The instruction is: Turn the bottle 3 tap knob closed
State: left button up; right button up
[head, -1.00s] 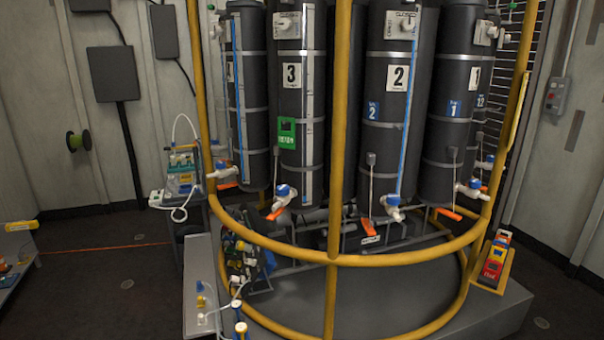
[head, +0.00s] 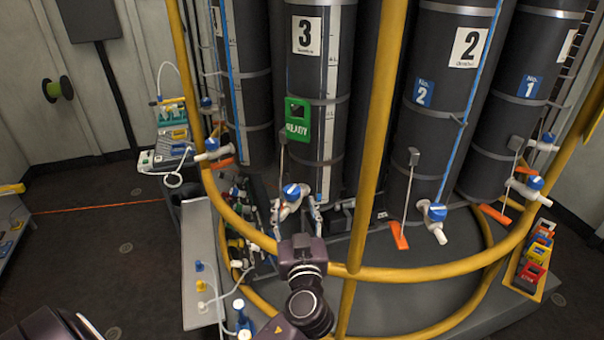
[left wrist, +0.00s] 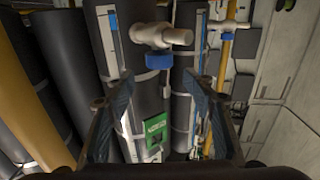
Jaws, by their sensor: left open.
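Bottle 3 (head: 318,75) is a tall dark cylinder with a white "3" label and a green READY tag (head: 298,118). Its white tap with a blue knob (head: 292,191) sticks out near its foot. My left gripper (head: 299,212) is open, its two fingers reaching up on either side of the tap from in front. In the left wrist view the blue knob (left wrist: 158,61) and white tap body show between and beyond the fingertips of my left gripper (left wrist: 158,78). I see no clear contact. My right gripper is not in view.
A yellow guard rail (head: 400,272) with an upright post (head: 375,150) curves in front of the bottles, close to my left arm. Bottle 2's tap (head: 436,213) is to the right. A grey bench (head: 197,260) and small colored items stand at left.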

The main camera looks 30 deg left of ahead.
aim_at(292, 191)
pick_arm(q)
jog(key=shift+w+a+r+p, duration=0.2)
jog(key=shift+w+a+p, duration=0.25)
jog(key=shift+w, duration=0.15)
jog(key=shift+w+a+r+p, duration=0.15)
jog(key=shift+w+a+p, duration=0.25)
jog(key=shift+w, duration=0.15)
jog(key=x, duration=0.2)
jog(key=p+x, duration=0.1)
jog(key=shift+w+a+f, duration=0.2)
jog(key=shift+a+f, duration=0.05)
jog(key=shift+f, duration=0.05)
jog(key=shift+w+a+f, duration=0.1)
jog(key=shift+w+a, duration=0.1)
jog(key=shift+w, duration=0.05)
jog(key=shift+c, duration=0.5)
jog(key=c, duration=1.1)
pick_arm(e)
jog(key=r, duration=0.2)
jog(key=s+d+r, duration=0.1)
pick_arm(q)
jog(key=shift+f, duration=0.1)
